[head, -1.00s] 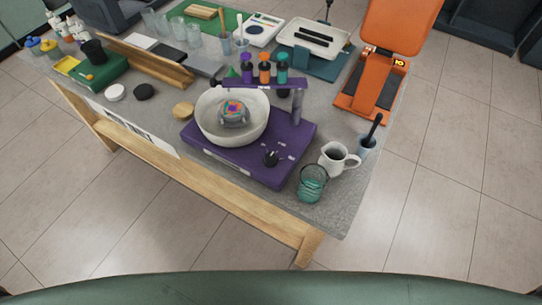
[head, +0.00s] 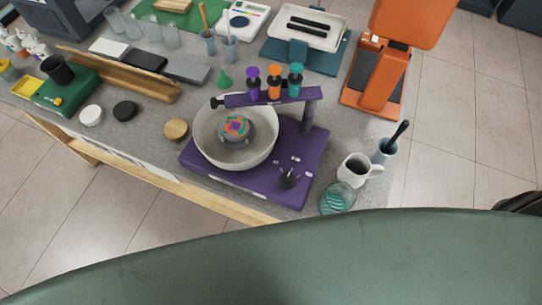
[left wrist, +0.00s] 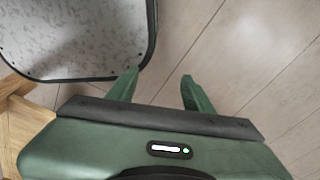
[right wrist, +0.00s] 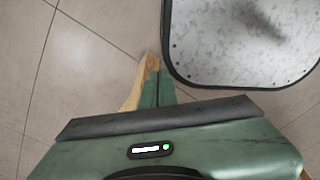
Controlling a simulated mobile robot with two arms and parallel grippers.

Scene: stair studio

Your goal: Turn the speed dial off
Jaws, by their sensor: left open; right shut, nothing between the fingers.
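The speed dial (head: 289,178) is a small black knob on the front right of the purple base (head: 312,155), with small white marks around it. A white bowl (head: 204,140) on the base holds a grey round piece with a multicoloured top (head: 237,128). My left gripper (left wrist: 160,85) is open and empty, over floor in the left wrist view. My right gripper (right wrist: 158,85) is shut with nothing in it, near a wooden leg in the right wrist view. Neither gripper shows in the head view, and both are away from the dial.
A white mug (head: 355,170) and a teal glass jar (head: 338,198) stand right of the base. A cup with a black-handled tool (head: 386,150) is behind them. A purple arm with several coloured bottles (head: 274,97) spans above the bowl. An orange device (head: 385,70) stands at the back right.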

